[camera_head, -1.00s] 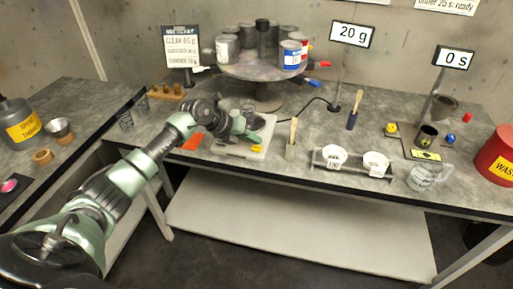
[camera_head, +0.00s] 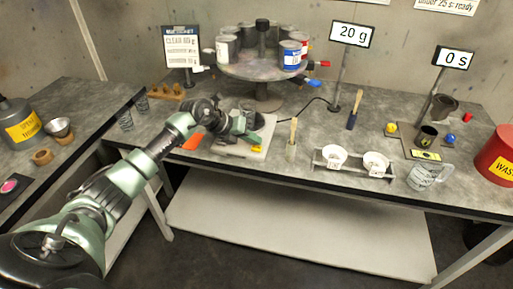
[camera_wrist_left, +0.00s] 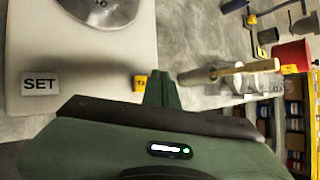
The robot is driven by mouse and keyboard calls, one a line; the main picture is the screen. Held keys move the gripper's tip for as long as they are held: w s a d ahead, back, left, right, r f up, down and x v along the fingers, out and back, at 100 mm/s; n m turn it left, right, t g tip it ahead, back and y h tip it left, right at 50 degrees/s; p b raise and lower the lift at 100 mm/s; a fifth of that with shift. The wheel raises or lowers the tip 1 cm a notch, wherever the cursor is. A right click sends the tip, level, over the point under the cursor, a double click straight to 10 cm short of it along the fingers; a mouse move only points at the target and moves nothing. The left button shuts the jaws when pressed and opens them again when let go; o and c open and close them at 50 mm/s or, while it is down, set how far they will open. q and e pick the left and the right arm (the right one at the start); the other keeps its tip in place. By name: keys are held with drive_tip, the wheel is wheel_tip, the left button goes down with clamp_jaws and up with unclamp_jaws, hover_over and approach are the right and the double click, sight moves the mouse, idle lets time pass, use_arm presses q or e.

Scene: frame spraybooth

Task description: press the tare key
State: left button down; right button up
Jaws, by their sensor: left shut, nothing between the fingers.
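The white scale (camera_head: 228,149) lies on the bench below my left gripper (camera_head: 254,138). Its yellow tare key (camera_head: 257,149) is at the front right of the scale, partly covered by the gripper. In the left wrist view the tare key (camera_wrist_left: 140,82) shows just left of the shut fingertips (camera_wrist_left: 163,85), with its lettering partly hidden. I cannot tell whether the fingertips touch it. A key marked SET (camera_wrist_left: 40,82) lies farther left, and a round metal pan (camera_wrist_left: 100,8) sits on the scale. The scale's display (camera_head: 352,35) reads 20 g. My right gripper is not in view.
A brush in a holder (camera_head: 291,146) stands right of the scale. A rack with two white cups (camera_head: 345,168) is farther right. A turntable with cans (camera_head: 262,72) stands behind. An orange piece (camera_head: 192,142) lies left of the scale.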

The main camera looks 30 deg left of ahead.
sight(254, 149)
use_arm(q)
drive_tip(key=shift+f, duration=0.15)
drive_tip(key=shift+f, duration=0.25)
drive_tip(key=shift+f+b, duration=0.5)
drive_tip(key=shift+b, duration=0.05)
idle(0.5)
drive_tip(key=shift+r, duration=0.15)
drive_tip(key=shift+r+p, duration=0.75)
wheel_tip(254, 149, up, 5)
drive_tip(key=p, duration=0.3)
drive_tip(key=shift+p, duration=0.4)
drive_tip(key=shift+d, duration=0.1)
idle(0.4)
